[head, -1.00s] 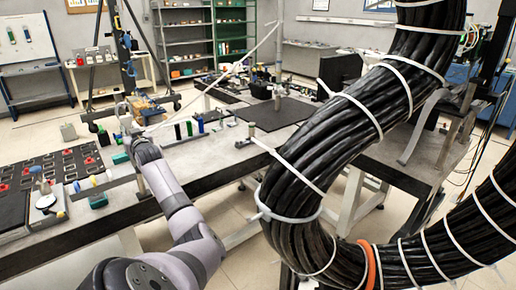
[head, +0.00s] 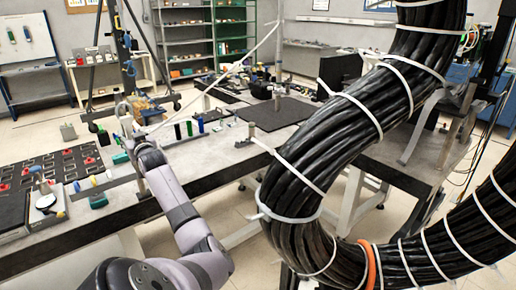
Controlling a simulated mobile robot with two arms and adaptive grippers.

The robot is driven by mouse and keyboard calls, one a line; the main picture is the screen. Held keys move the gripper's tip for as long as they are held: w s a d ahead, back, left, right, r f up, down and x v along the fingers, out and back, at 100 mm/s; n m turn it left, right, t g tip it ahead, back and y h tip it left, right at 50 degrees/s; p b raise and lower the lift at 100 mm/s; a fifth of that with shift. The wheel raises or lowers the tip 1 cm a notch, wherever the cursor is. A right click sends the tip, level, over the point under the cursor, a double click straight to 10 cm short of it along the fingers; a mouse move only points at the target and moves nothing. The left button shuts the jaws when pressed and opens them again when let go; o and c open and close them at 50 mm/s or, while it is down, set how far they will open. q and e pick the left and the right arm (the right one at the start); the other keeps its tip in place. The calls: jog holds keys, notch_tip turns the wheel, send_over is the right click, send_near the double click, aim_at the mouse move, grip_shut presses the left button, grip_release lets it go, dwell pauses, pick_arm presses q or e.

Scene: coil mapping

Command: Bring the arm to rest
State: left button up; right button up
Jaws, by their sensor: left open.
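My left arm (head: 180,212) comes in from the bottom left and reaches over the workbench. My left gripper (head: 124,112) is at its far end, small in the view, open, over the back part of the bench. I see nothing held in it. My right arm and right gripper are not in view.
A thick bundle of black cables with white ties (head: 345,120) fills the right side, in front of the workbench (head: 195,172). A black panel with red parts (head: 50,168) lies at the bench's left. A black mat (head: 276,113) lies farther back. Shelves (head: 186,42) stand behind.

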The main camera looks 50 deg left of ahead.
pick_arm(q)
jog(key=d, duration=0.9)
jog(key=shift+a, duration=0.1)
